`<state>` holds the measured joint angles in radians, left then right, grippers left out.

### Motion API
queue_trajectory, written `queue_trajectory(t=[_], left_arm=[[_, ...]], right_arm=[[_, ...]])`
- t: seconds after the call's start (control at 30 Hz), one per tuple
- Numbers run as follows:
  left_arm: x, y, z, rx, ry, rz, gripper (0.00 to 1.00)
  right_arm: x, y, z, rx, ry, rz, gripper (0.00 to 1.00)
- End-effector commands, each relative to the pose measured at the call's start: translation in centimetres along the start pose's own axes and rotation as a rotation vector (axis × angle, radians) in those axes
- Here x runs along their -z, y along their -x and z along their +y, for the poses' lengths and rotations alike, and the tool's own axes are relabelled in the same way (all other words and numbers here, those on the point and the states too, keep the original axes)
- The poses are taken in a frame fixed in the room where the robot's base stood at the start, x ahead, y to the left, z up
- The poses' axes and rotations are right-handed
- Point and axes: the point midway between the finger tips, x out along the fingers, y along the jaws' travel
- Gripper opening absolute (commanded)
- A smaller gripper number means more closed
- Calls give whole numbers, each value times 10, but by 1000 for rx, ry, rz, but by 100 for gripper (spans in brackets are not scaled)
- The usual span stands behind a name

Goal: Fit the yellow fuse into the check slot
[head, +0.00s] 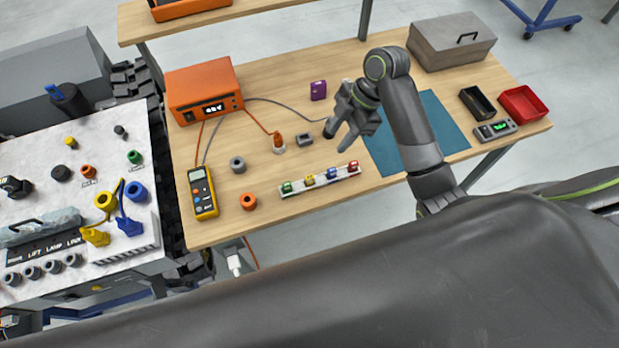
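The yellow fuse (310,181) sits in a white rail (335,177) on the wooden bench, between a green fuse (287,187) and a blue fuse (332,174). A red fuse (353,167) is at the rail's right end. A small grey block (305,140) stands behind the rail, between the orange and black lead ends; it may be the check slot, but its opening is too small to make out. My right gripper (338,122) is above the bench, behind and right of the rail, apart from the yellow fuse. Its fingers look spread and empty. My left gripper is not in view.
An orange supply unit (203,90) and yellow meter (202,193) stand at the left. A purple object (318,90) is behind my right gripper.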

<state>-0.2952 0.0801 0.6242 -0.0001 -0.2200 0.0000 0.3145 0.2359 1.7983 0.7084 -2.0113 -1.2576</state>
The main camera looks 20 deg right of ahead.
Motion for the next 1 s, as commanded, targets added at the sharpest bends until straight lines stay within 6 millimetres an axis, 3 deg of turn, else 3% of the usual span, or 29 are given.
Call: queue_trajectory(t=[0.2, 0.7, 1.0], left_arm=[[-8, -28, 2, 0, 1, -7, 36], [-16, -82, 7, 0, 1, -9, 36], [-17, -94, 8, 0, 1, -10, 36]], right_arm=[[-2, -36, 0, 2, 3, 3, 39], [-2, -104, 0, 0, 0, 2, 39], [0, -120, 0, 0, -1, 0, 39]])
